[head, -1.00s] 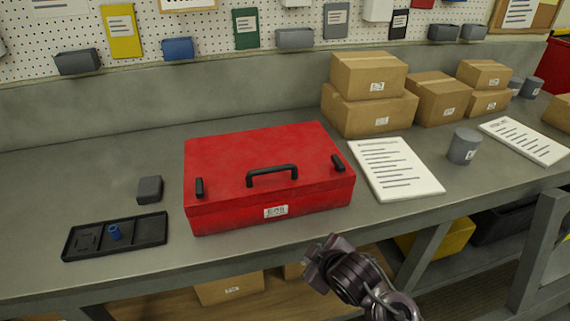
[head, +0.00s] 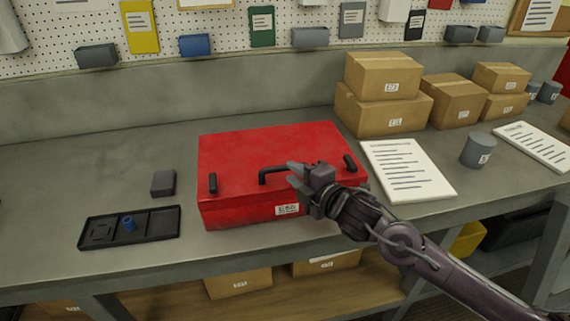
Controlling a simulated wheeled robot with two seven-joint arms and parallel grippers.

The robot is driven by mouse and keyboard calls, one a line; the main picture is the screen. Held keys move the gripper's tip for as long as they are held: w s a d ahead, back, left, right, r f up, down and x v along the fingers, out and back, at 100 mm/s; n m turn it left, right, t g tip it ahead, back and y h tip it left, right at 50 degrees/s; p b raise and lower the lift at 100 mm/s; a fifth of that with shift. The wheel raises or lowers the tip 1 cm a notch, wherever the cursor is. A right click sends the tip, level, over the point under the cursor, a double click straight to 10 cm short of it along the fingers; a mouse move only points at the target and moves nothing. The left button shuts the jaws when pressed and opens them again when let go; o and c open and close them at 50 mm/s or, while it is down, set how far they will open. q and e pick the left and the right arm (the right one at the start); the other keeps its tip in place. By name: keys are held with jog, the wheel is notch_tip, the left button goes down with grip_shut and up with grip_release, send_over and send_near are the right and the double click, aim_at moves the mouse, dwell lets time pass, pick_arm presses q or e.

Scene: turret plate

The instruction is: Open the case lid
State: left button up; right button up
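The red case (head: 245,158) sits shut on the grey workbench, its lid flat. A black handle (head: 264,176) stands on the lid near the front edge, with a black latch (head: 213,183) to its left and another (head: 350,163) to its right. A white label (head: 288,209) is on the front wall. My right gripper (head: 293,174) is at the right part of the handle and hides that end. Its fingers look apart, pointing left; I cannot tell whether they touch the handle. My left gripper is out of view.
A black tray (head: 160,225) with a blue cylinder (head: 129,223) and a small grey block (head: 163,183) lie left of the case. A paper sheet (head: 408,172), a grey cup (head: 478,150) and cardboard boxes (head: 385,112) stand to the right. Bench behind the case is clear.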

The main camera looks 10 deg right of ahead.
aim_at(287, 169)
jog(key=shift+p+x, duration=0.4)
jog(key=shift+x, duration=1.8)
jog(key=shift+c, duration=0.4)
grip_shut()
